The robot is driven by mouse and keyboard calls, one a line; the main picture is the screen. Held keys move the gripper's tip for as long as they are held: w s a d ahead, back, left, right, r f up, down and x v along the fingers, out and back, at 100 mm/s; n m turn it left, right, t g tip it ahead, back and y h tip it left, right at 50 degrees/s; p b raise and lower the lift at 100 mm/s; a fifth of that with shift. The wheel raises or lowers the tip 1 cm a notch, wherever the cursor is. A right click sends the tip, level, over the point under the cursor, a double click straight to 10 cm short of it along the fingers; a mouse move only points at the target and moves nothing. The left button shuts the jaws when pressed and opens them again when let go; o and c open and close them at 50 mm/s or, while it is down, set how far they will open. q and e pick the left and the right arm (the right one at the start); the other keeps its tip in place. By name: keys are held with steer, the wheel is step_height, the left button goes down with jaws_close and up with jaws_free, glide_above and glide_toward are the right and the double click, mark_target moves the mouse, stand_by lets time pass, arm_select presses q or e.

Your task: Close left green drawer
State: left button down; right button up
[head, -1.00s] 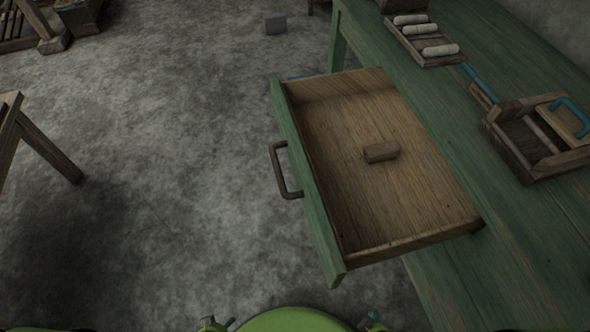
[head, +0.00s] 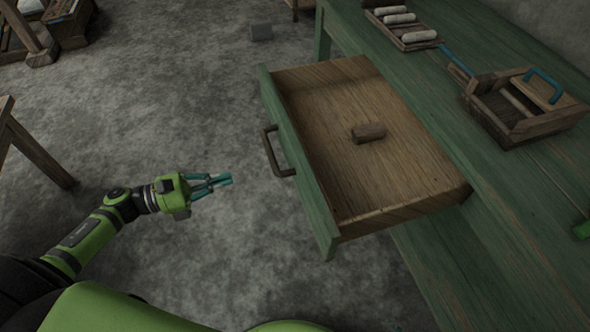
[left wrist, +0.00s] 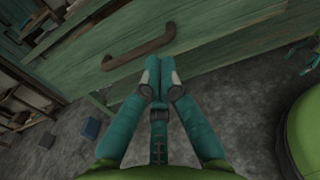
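The green drawer (head: 300,175) is pulled out from the green table (head: 500,215), with its bare wood inside showing. A dark curved handle (head: 272,152) is on its front. A small wooden block (head: 368,132) lies in it. My left gripper (head: 226,179) is left of the drawer front, apart from it, pointing toward it. In the left wrist view its teal fingertips (left wrist: 159,68) are together with nothing between them. The handle (left wrist: 139,47) and drawer front (left wrist: 215,28) show beyond them. Teal fingers, apparently my right gripper (left wrist: 303,50), show at that view's right edge; their state is unclear.
On the tabletop are a tray (head: 418,44) with pale rolls and a wooden carrier (head: 530,128) with a blue handle. A wooden stand (head: 38,155) is at the left. The grey floor between it and the drawer is clear apart from my arm.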

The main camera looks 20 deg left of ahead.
arm_select(q)
steer(key=p, duration=0.1)
glide_toward(294, 161)
steer(key=p+x, duration=0.1)
steer(key=x, duration=0.5)
steer(key=shift+d+r, duration=0.15)
steer(key=shift+d, duration=0.15)
steer(key=shift+w+d, duration=0.15)
steer(key=shift+d, duration=0.1)
arm_select(e)
steer(key=shift+g, duration=0.8)
steer(key=s, duration=0.5)
steer(key=shift+s+d, duration=0.15)
steer(key=shift+s, duration=0.2)
steer(key=shift+w, duration=0.25)
